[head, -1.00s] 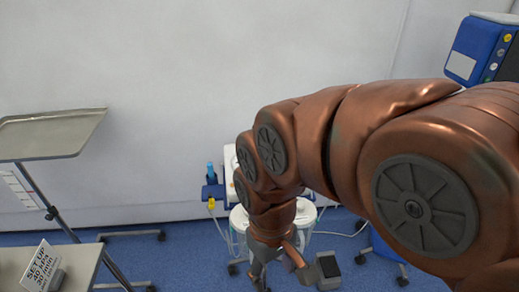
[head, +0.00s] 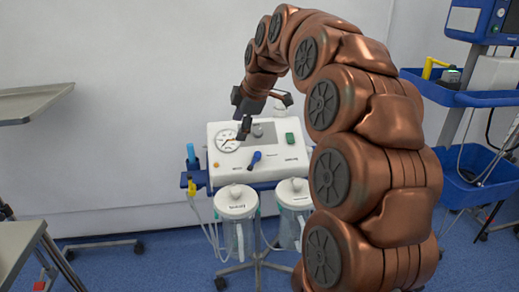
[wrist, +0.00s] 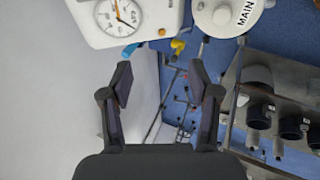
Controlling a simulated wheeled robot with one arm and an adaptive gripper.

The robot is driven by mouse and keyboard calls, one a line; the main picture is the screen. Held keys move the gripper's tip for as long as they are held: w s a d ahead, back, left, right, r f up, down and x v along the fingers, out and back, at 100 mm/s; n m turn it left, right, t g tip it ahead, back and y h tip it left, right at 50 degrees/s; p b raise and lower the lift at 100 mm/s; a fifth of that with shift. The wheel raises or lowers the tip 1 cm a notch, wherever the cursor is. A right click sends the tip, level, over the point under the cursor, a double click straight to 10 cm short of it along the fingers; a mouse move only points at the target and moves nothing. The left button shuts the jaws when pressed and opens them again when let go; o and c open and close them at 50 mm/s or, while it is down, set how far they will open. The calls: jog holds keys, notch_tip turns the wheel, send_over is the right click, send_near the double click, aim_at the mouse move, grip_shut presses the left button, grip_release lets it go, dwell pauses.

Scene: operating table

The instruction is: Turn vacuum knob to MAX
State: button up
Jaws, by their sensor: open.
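The white suction unit (head: 275,165) stands on a wheeled stand, with a round gauge (head: 227,141) at the left of its panel. A blue lever-like knob (head: 254,160) sits low at mid panel, and a grey round part (head: 257,130) sits above it. I cannot read any MAX mark or tell which is the vacuum knob. My gripper (head: 264,116) is open and empty, in front of or above the panel's top in the head view. In the wrist view my gripper (wrist: 161,82) has its fingers apart, with the gauge (wrist: 120,16) beyond them at the top; neither knob shows clearly there.
Two lidded canisters, left (head: 237,202) and right (head: 292,194), hang before the unit. A blue bottle (head: 191,154) and yellow connector (head: 192,186) are at its left. A green switch (head: 290,138) is on the panel. A blue equipment cart (head: 465,180) stands right, a metal tray (head: 35,102) left.

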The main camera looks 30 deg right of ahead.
aim_at(258, 131)
jog(key=w+d+f+n+t+h+b, duration=0.1)
jog(key=w+d+f+n+b, duration=0.15)
jog(key=d, duration=0.35)
jog(key=w+d+f+n+t+b, duration=0.1)
jog(key=w+d+b, duration=0.2)
jog(key=d, duration=0.3)
jog(key=shift+b+x, duration=0.85)
jog(key=shift+x, duration=2.95)
jog(key=shift+s+d, duration=0.1)
jog(key=shift+d, duration=0.05)
jog(key=shift+f, duration=0.1)
jog(key=c, duration=1.2)
jog(key=shift+o, duration=0.2)
